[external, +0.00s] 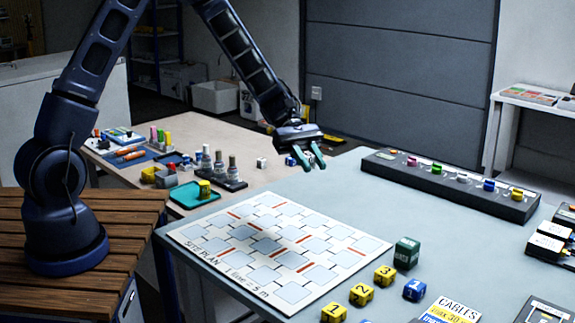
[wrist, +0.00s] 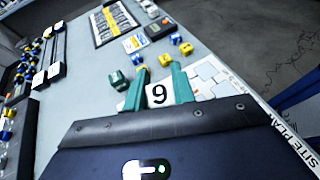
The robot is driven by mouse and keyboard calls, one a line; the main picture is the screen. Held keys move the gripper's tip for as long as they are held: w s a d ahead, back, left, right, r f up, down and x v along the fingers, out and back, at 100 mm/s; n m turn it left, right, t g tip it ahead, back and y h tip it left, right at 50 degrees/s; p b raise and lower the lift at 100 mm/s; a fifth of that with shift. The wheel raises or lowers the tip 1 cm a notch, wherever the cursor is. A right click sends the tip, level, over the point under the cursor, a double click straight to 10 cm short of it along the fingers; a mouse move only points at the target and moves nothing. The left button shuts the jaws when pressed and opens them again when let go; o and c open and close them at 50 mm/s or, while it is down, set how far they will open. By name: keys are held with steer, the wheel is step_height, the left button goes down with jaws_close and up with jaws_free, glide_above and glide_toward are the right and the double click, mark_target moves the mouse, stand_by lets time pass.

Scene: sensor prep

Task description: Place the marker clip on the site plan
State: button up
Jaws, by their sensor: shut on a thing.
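My gripper (external: 312,158) hangs over the far edge of the grey table, above and beyond the site plan (external: 268,240). The site plan is a white sheet with pale blue tiles and red bars, flat on the grey table. Part of it shows behind the fingers in the wrist view (wrist: 204,77).
A green cube (external: 407,253), a blue cube (external: 415,289) and yellow numbered cubes (external: 361,294) stand right of the plan. A black rack with coloured knobs (external: 450,185) lies along the far edge. A wooden bench (external: 180,212) with tools and a teal tray stands left. The table between plan and rack is clear.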

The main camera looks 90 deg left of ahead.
mark_target(307, 247)
steer(key=f, duration=2)
steer(key=shift+s+d, duration=0.25)
steer(key=shift+d, duration=0.15)
steer(key=o, duration=1)
steer(key=shift+f, duration=0.1)
steer(key=shift+c, duration=0.2)
